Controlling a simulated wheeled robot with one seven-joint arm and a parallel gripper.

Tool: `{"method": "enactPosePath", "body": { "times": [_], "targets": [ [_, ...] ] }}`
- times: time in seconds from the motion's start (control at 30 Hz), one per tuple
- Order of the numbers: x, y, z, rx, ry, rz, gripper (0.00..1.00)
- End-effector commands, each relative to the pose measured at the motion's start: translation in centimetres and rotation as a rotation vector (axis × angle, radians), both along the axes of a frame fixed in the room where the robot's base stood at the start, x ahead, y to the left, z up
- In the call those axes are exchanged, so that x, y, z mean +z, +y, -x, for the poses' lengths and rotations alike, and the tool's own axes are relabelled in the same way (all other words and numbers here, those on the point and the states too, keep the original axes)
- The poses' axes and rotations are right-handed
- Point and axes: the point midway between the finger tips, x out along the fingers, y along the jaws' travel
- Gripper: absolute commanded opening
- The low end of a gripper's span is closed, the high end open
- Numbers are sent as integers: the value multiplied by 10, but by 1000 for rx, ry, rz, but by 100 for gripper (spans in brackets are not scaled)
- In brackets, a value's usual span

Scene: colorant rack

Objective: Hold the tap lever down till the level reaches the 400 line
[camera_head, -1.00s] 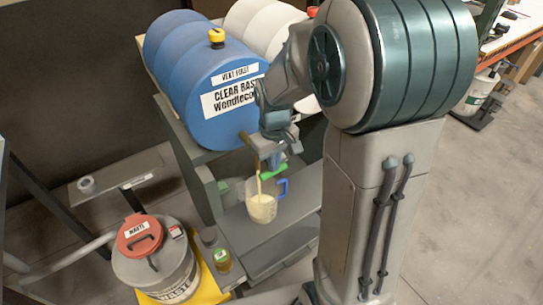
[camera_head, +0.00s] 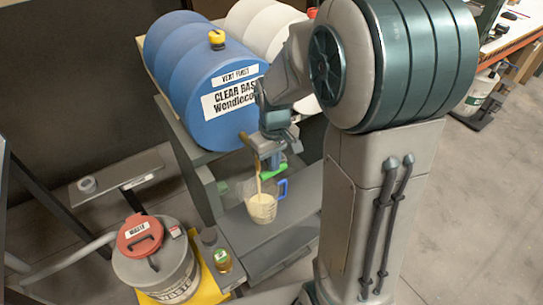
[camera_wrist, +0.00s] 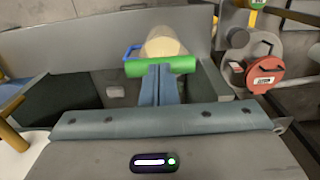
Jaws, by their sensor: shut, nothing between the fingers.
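A blue drum (camera_head: 215,85) labelled clear base lies on its side in the rack. A green tap lever (camera_head: 275,173) shows under its front; in the wrist view the lever (camera_wrist: 160,66) lies across my fingertips. My gripper (camera_head: 270,160) is shut and empty, its fingertips (camera_wrist: 160,70) against or just at the lever; contact is hard to tell. A cream stream falls from the tap into a clear jug (camera_head: 261,207) with a blue handle (camera_head: 283,188). Cream liquid stands in the jug, also visible in the wrist view (camera_wrist: 163,42). The 400 line is too small to read.
A grey waste bin (camera_head: 155,265) with a red lid stands on a yellow base at lower left. A small amber bottle (camera_head: 222,260) stands right of it. A white drum (camera_head: 262,22) lies beside the blue one.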

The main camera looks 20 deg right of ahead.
Motion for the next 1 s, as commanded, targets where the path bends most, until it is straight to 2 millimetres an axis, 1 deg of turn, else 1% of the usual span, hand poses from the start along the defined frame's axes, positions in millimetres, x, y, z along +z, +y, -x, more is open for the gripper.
{"method": "enactPosePath", "body": {
  "times": [0.03, 0.2, 0.3, 0.53, 0.63, 0.77, 1.0],
  "targets": [
    [9, 0, 0, 0, -2, 0, 0],
    [28, 0, -1, 0, -2, -1, 0],
    [32, 0, -1, 0, -2, -1, 0],
    [30, 0, 0, 0, -2, -1, 0],
    [33, 0, -1, 0, -2, -1, 0],
    [43, 0, -1, 0, -3, 0, 0],
    [68, 0, 0, 0, -2, -1, 0]
  ]
}}
